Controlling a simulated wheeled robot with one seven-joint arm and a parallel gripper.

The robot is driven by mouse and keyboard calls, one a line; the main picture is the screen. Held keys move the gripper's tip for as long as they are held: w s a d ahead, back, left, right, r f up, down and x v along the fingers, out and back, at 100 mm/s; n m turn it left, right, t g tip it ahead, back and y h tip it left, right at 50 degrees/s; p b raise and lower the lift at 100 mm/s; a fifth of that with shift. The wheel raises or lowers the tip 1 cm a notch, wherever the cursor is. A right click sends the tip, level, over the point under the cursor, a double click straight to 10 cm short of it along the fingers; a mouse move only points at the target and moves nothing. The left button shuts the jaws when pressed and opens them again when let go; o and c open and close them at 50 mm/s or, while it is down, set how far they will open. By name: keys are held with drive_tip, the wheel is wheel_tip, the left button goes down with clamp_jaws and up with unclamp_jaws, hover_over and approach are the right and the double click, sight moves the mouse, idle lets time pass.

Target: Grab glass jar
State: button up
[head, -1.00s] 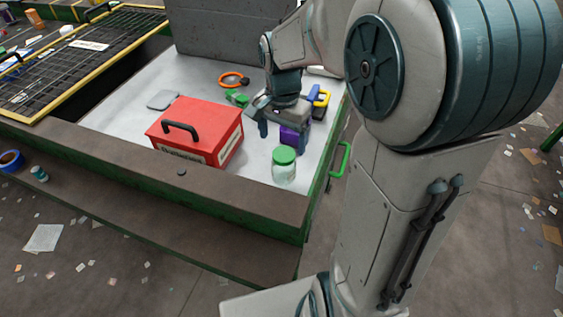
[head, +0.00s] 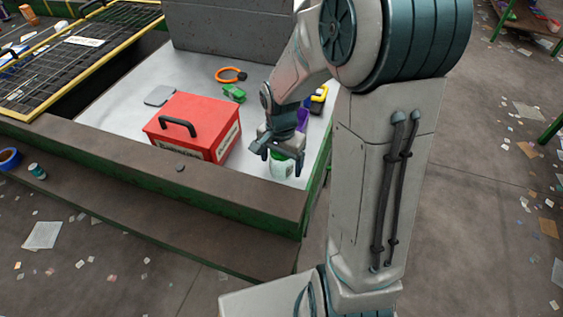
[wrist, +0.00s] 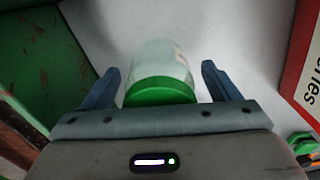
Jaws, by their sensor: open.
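The glass jar (head: 281,168) with a green lid stands on the white surface near its front right corner. My gripper (head: 278,150) is over it in the head view and hides part of the lid. In the wrist view the jar (wrist: 160,72) shows its clear body and green lid between the two blue fingers of my gripper (wrist: 160,85). The fingers are open, one on each side, with a gap to the jar on both sides.
A red toolbox (head: 195,125) stands left of the jar. A purple object (head: 303,118), a yellow object (head: 320,95), a green object (head: 233,93) and an orange ring (head: 231,75) lie behind. The green-sided brown rim (head: 180,170) borders the front.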

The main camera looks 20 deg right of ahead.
drive_tip(key=shift+c, duration=0.3)
drive_tip(key=c, duration=1.1)
drive_tip(key=shift+o, duration=0.2)
drive_tip(key=shift+r, duration=0.1)
